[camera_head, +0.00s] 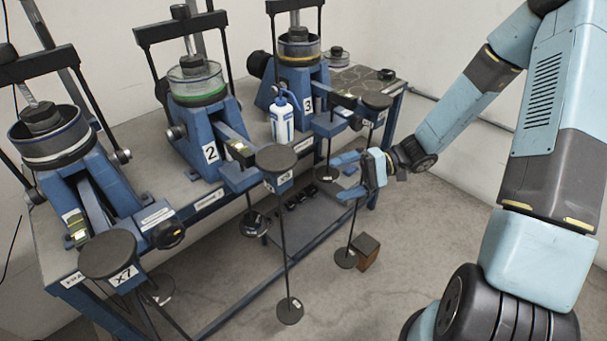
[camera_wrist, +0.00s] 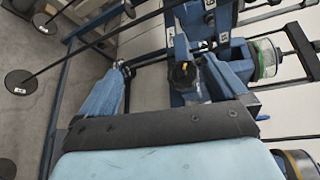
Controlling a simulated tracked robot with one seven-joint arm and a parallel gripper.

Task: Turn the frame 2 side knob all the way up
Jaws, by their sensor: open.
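Frame 2 (camera_head: 208,128) is the middle blue lever frame on the bench, with a white 2 label and a green-ringed cup. Its side knob cannot be made out clearly in the head view, where a dark weight disc (camera_head: 276,158) stands in front of its lever end. In the wrist view a black lobed knob (camera_wrist: 183,74) faces me, apparently on frame 2, as a green-ringed cup (camera_wrist: 265,60) lies beside it. My gripper (camera_head: 343,175) is open and empty in front of frame 3, fingers pointing left. The knob shows beyond and between my fingers, apparently apart from them.
Frame 3 (camera_head: 297,80) stands close behind my gripper, and frame 1 (camera_head: 95,190) is at the left. Hanging rods with discs (camera_head: 289,310) stand along the bench front. A blue-white bottle (camera_head: 282,120) stands between frames 2 and 3. Floor at the lower right is partly clear.

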